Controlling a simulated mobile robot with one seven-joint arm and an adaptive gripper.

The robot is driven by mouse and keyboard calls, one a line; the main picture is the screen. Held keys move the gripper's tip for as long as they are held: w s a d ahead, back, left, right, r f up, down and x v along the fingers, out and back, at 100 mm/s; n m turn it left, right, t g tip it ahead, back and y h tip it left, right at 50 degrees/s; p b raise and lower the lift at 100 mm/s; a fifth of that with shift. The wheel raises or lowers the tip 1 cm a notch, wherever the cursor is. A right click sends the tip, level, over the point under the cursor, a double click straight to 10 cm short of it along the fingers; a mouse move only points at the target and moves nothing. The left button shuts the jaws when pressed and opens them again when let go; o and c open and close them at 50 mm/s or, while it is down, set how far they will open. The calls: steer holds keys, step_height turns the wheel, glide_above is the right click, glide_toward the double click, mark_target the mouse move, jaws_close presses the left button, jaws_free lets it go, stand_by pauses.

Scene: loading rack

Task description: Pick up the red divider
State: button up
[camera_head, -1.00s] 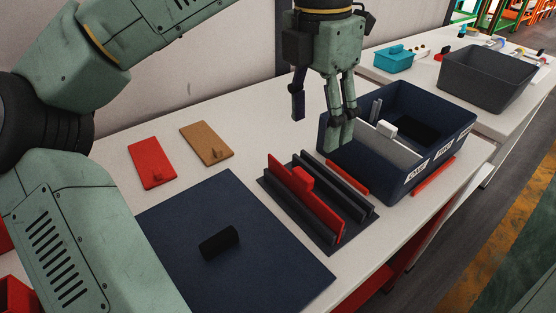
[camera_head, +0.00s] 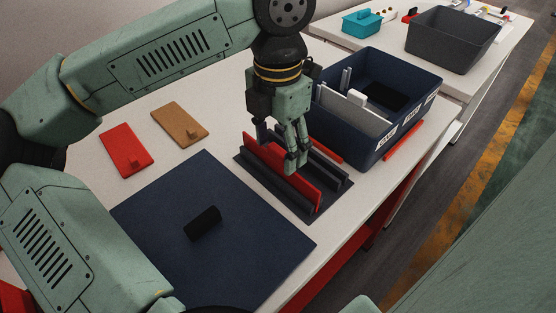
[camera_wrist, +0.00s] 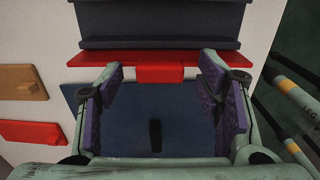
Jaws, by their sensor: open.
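The red divider (camera_head: 268,162) stands upright on its long edge in the dark slotted rack (camera_head: 316,207). In the wrist view the red divider (camera_wrist: 110,63) runs across the picture, with its raised middle grip between my fingers. My gripper (camera_head: 281,150) is open and points down over the divider, its fingers hiding the grip in the head view. In the wrist view my gripper (camera_wrist: 162,68) has one finger on each side of the grip, with gaps and nothing held. Whether the fingers reach down beside the grip is hard to tell.
A navy bin (camera_head: 365,146) with a light divider inside stands right of the rack. A navy mat (camera_head: 245,255) bearing a black block (camera_head: 202,223) lies in front. A flat red panel (camera_head: 120,143) and tan panel (camera_head: 176,120) lie at left. A grey bin (camera_head: 450,42) stands farther back.

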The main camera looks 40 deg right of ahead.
steer(key=shift+f, duration=0.1)
steer(key=shift+c, duration=0.2)
jaws_close()
stand_by(0.5)
